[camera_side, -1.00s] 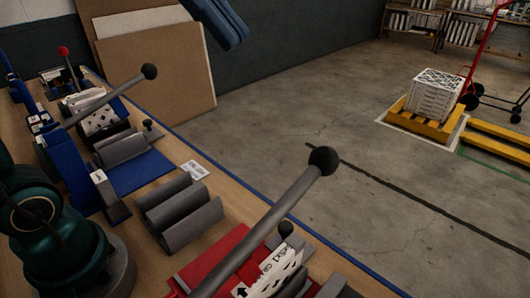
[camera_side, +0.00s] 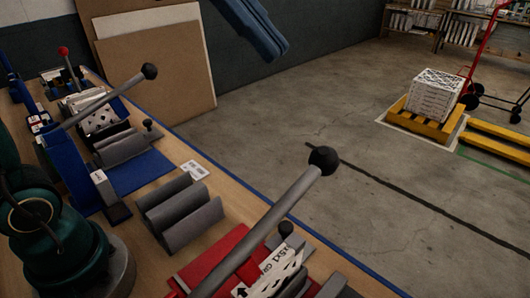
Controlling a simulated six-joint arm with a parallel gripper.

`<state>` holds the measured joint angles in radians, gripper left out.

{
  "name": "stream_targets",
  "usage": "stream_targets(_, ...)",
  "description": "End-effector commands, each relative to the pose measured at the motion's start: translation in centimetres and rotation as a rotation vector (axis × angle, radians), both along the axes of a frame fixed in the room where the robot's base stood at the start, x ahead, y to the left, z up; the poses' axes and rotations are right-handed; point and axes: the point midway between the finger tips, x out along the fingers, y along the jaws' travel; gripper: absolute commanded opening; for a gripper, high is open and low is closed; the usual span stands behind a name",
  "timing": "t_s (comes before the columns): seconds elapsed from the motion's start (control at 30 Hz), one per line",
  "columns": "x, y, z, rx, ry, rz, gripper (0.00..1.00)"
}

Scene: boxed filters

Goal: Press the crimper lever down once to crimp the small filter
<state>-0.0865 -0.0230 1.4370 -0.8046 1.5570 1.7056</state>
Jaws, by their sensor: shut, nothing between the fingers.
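A blue crimper (camera_side: 68,165) stands on the bench at left, its grey lever (camera_side: 105,98) raised at a slant with a black knob (camera_side: 149,71). A white filter with dark marks (camera_side: 100,118) sits in it. A red crimper (camera_side: 225,255) stands at the front, its long grey lever (camera_side: 262,232) also raised, with a black knob (camera_side: 323,160). A white printed filter (camera_side: 278,272) sits in it, partly cut off below. I cannot tell which filter is the small one. A blue part of my arm hangs at the top; my gripper is out of view.
An empty grey double-trough rack (camera_side: 180,215) stands between the crimpers, with a white label card (camera_side: 194,170) beside it. A red-knobbed lever (camera_side: 68,65) stands at the far bench end. Brown boards (camera_side: 158,80) lean on the wall.

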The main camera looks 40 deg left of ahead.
Motion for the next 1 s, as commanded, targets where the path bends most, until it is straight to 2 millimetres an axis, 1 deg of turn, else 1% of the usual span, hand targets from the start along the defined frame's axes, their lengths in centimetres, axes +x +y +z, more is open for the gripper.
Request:
stream_targets(0.03,0.0,-0.9,-0.8,0.000,0.006,-0.007,0.00)
stream_targets(0.33,1.1,-5.2,-5.0,0.002,0.007,-0.007,0.00)
stream_targets(0.5,1.8,-4.9,-7.2,0.002,0.006,0.001,0.00)
stream_targets(0.6,2.1,-5.0,-8.0,0.000,0.006,0.001,0.00)
stream_targets(0.77,2.3,-4.9,-8.7,0.002,0.002,0.001,0.00)
stream_targets(1.0,2.3,-4.9,-8.7,0.001,0.001,0.001,0.00)
